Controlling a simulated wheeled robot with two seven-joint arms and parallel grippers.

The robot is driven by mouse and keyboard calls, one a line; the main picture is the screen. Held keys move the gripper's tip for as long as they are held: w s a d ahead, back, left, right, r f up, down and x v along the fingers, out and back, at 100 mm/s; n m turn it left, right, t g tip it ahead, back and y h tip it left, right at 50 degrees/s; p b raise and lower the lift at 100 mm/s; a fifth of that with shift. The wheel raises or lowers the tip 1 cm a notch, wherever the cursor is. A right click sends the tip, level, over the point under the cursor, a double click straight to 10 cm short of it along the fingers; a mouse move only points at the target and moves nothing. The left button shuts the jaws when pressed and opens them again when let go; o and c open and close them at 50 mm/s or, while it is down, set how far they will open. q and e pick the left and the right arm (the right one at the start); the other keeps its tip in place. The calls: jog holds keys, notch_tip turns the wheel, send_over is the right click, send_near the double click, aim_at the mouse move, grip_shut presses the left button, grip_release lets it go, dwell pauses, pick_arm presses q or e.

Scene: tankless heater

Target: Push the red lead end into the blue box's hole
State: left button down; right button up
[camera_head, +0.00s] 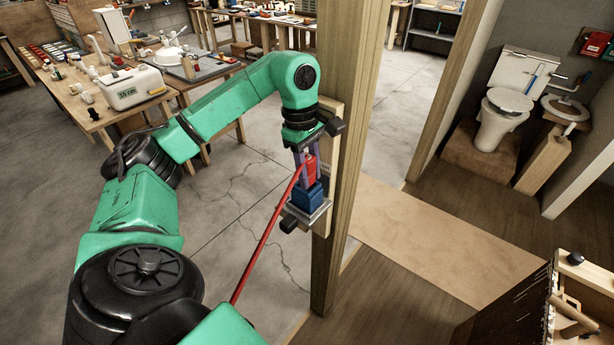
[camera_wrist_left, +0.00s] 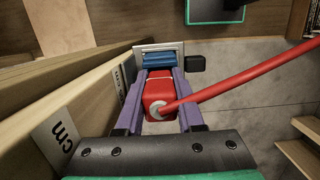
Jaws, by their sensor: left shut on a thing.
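The red lead end (camera_head: 310,167) is a red block between the purple fingers of my left gripper (camera_head: 306,176), which is shut on it. In the left wrist view the red lead end (camera_wrist_left: 159,90) sits between both fingers of the gripper (camera_wrist_left: 159,76). The blue box (camera_head: 308,196) is directly below the lead end, on a grey plate on the wooden post. It also shows just beyond the lead end in the wrist view (camera_wrist_left: 158,59). They look very close or touching; the hole is hidden. The red cable (camera_head: 261,246) runs down left. My right gripper is not in view.
The wooden post (camera_head: 347,150) and its mounting board stand close beside the gripper. A workbench (camera_head: 103,119) stands back left; a toilet (camera_head: 506,105) stands at right. Open floor lies left of the post.

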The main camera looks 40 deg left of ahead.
pick_arm(q)
jog(key=shift+s+f+b, duration=0.1)
jog(key=shift+f+b, duration=0.35)
jog(key=shift+f, duration=0.1)
dwell(0.9)
jog(key=shift+r, duration=0.1)
jog(key=shift+r+p, duration=0.4)
jog(key=shift+p, duration=0.1)
jog(key=shift+f+b, duration=0.3)
jog(key=shift+f, duration=0.3)
dwell(1.1)
jog(key=shift+c, duration=2.2)
grip_release()
